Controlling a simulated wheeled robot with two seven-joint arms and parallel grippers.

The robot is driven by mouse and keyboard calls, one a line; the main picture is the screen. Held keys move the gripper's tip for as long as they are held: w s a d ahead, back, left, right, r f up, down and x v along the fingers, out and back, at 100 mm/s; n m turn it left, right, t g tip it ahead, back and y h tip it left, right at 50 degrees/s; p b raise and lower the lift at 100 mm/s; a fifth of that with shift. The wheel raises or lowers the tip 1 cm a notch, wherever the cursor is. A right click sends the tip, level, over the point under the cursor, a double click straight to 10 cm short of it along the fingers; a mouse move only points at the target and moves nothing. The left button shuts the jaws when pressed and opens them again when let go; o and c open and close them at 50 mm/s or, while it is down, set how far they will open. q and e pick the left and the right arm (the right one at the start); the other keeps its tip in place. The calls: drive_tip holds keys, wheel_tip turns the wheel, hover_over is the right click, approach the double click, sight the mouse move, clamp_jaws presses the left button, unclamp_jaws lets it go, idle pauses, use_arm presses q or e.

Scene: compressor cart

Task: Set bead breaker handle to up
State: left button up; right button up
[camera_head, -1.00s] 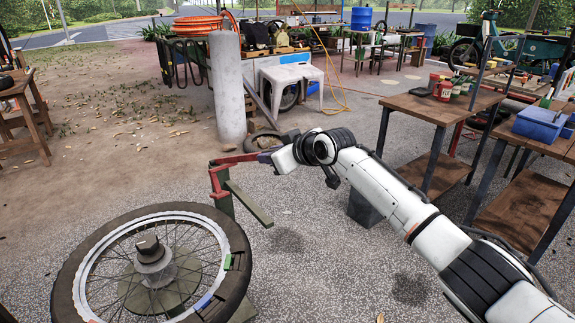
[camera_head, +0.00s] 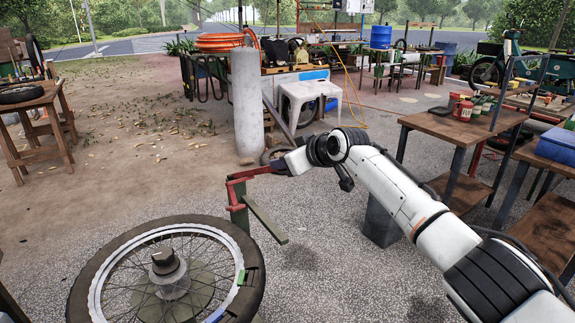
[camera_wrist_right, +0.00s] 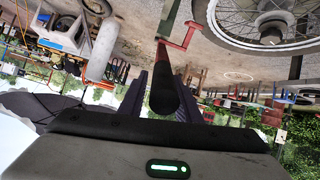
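The red bead breaker handle (camera_head: 250,173) sits on a green post (camera_head: 240,215) beside the spoked wheel, in the head view. It runs roughly level to the right towards my right gripper (camera_head: 284,167). In the right wrist view, its black grip (camera_wrist_right: 165,95) lies lengthwise between the two dark fingers of my right gripper (camera_wrist_right: 163,88), with its red part (camera_wrist_right: 178,38) beyond them. The fingers look apart, with a narrow gap beside the grip; contact is hard to judge. My left gripper is not in view.
The spoked wheel (camera_head: 237,278) lies flat at the lower left, close to the post. A green bar (camera_head: 265,222) sticks out from the post. A grey cylinder (camera_head: 246,110) stands behind. Wooden benches (camera_head: 455,130) stand at the right.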

drive_tip(key=shift+o, duration=0.7)
drive_tip(key=shift+f, duration=0.25)
drive_tip(key=shift+d, duration=0.1)
drive_tip(key=v, duration=1)
drive_tip(key=shift+s+r, duration=0.1)
